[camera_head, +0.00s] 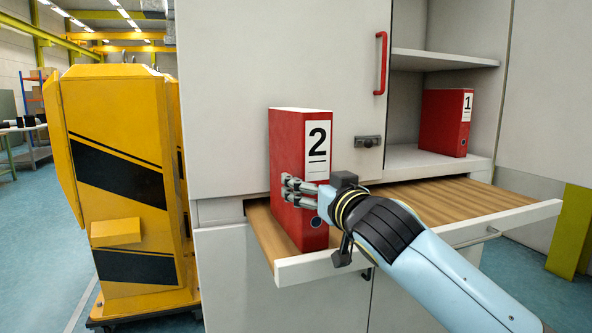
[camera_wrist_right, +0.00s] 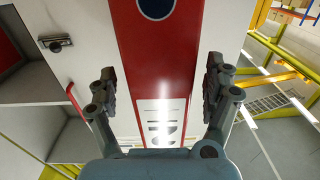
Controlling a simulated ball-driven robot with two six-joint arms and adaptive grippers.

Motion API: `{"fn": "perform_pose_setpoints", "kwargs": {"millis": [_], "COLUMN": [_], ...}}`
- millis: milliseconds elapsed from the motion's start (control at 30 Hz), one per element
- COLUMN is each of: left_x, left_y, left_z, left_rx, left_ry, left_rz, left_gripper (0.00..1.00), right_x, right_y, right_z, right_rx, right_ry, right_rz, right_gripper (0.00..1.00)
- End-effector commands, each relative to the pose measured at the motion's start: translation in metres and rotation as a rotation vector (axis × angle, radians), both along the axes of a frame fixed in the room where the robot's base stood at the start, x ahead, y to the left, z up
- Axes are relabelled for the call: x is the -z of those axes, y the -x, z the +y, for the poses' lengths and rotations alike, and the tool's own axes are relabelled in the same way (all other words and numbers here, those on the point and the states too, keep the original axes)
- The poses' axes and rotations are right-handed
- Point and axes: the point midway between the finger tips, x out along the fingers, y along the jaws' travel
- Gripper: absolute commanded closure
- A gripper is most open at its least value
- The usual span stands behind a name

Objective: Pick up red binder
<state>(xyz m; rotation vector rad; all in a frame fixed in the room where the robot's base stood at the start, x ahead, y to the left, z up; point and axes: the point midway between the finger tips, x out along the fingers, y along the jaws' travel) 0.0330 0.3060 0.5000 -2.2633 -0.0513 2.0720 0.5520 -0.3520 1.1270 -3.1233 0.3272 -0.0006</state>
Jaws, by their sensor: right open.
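A red binder with a white label marked 2 (camera_head: 288,152) stands upright at the left end of a pulled-out wooden shelf (camera_head: 440,198). A second red binder, marked 1 (camera_head: 440,122), stands inside the cabinet on a shelf at the right. My right gripper (camera_head: 300,192) is at the front of binder 2, at mid height. In the right wrist view, the spine of binder 2 (camera_wrist_right: 158,55) lies between the two open fingers (camera_wrist_right: 160,90), with a gap showing on each side. My left gripper is not in view.
The white cabinet door (camera_head: 235,70) with a red handle (camera_head: 381,63) is behind binder 2. A yellow machine (camera_head: 120,185) stands at the left. The shelf right of my arm is clear. A green-yellow post (camera_head: 570,232) stands at the far right.

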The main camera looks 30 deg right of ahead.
Motion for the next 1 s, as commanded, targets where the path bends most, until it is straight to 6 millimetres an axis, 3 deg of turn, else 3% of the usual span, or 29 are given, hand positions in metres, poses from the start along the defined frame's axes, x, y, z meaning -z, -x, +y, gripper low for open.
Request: {"fn": "perform_pose_setpoints", "kwargs": {"millis": [233, 533, 1000], "left_x": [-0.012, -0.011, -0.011], "left_y": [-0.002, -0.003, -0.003], "left_z": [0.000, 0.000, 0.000], "left_rx": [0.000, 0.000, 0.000], "left_ry": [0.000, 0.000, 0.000], "left_rz": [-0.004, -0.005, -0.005], "left_gripper": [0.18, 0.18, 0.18], "right_x": [-0.004, -0.003, -0.003], "right_y": [-0.036, -0.041, -0.041], "right_z": [-0.007, -0.008, -0.008], "right_rx": [0.000, -0.001, -0.001], "right_ry": [0.000, 0.000, 0.001], "right_rz": [0.000, 0.000, 0.000], "right_gripper": [0.15, 0.17, 0.78]}}
